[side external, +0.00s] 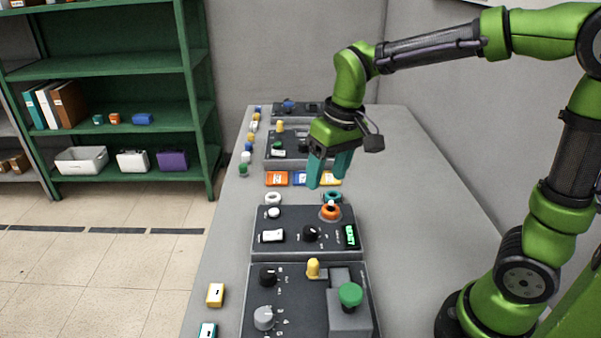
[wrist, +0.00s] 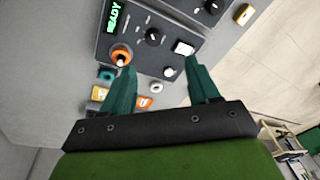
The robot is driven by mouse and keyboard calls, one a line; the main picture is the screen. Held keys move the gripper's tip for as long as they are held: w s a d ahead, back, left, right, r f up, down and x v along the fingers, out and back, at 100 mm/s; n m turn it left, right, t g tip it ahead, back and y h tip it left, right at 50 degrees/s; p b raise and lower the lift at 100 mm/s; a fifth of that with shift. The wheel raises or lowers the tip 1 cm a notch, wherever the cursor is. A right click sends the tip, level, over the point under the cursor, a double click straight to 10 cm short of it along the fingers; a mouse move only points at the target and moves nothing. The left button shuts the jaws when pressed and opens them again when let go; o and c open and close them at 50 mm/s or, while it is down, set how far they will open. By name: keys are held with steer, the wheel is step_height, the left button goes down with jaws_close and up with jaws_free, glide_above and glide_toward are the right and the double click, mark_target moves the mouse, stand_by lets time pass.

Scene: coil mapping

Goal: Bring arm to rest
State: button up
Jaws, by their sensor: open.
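My green arm reaches over the grey table (side external: 420,170) from the right. My gripper (side external: 328,185) has two teal fingers pointing down and hangs above the table, behind the middle control panel (side external: 290,241). In the wrist view my gripper (wrist: 160,75) shows its fingers apart with nothing held between them. The middle panel carries an orange ring with a white-tipped stick (side external: 330,211), a black knob (side external: 311,233), a white switch (side external: 272,236) and a green lit display reading READY (side external: 351,235). The display also shows in the wrist view (wrist: 117,17).
A white ring (side external: 273,198) and a teal ring (side external: 332,196) lie behind the middle panel. A nearer panel has a green mushroom button (side external: 350,295) and a yellow knob (side external: 313,268). Small coloured pieces line the table's left edge. The table's right side is clear.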

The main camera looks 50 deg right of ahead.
steer(key=s+d+r+m+t+y, duration=0.1)
steer(key=s+t, duration=0.4)
steer(key=s, duration=0.6)
step_height(320, 180, up, 2)
steer(key=shift+s+r+m, duration=0.2)
steer(key=shift+m, duration=0.5)
steer(key=shift+c, duration=0.2)
